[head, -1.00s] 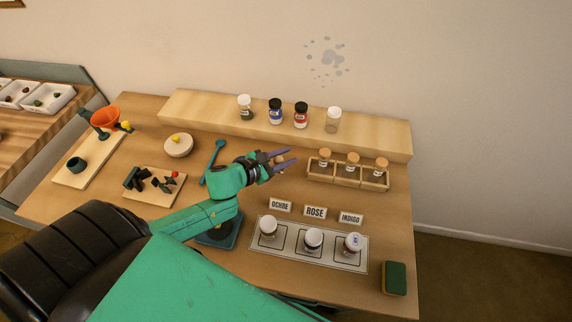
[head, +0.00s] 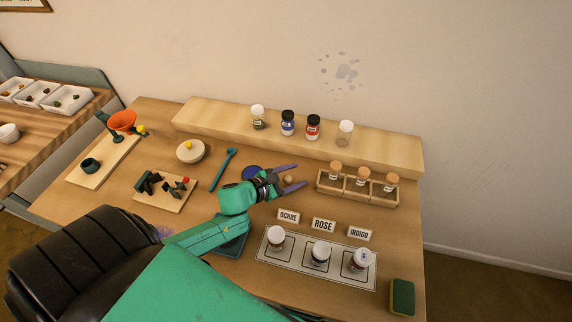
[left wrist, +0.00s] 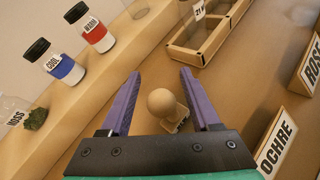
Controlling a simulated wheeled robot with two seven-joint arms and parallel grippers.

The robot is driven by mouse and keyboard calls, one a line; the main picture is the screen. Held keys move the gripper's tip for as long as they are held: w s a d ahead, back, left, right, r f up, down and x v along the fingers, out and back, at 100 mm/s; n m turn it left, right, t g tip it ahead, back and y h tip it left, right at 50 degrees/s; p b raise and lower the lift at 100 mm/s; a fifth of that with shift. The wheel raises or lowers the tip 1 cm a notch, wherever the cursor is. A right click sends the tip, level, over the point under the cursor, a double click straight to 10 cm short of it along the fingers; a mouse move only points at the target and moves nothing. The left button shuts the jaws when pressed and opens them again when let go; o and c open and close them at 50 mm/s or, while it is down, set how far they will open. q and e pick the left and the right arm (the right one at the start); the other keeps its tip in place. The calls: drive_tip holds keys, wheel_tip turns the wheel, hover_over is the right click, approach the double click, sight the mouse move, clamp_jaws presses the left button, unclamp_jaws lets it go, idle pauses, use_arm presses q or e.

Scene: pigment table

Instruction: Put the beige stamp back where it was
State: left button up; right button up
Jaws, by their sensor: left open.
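The beige stamp (head: 288,180) has a round knob and stands on the table, left of the wooden bottle rack. In the left wrist view the beige stamp (left wrist: 166,104) is between the two purple fingers, with gaps on both sides; its lower part is partly hidden by the gripper. My left gripper (head: 301,174) is open around it, and its open fingers also show in the left wrist view (left wrist: 158,88). My right gripper is not in view.
The rack (head: 356,196) with corked bottles stands close to the right of the fingers. Name signs (head: 323,225) and a jar mat (head: 277,274) lie nearer. A dark blue disc (head: 252,172) is behind the gripper. Jars stand on the back shelf (head: 375,145).

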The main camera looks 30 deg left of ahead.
use_arm(q)
drive_tip(key=b+v, duration=0.2)
drive_tip(key=v, duration=0.9)
drive_tip(key=shift+s+a+r, duration=0.2)
drive_tip(key=shift+s+r, duration=0.05)
drive_tip(key=shift+s, duration=0.15)
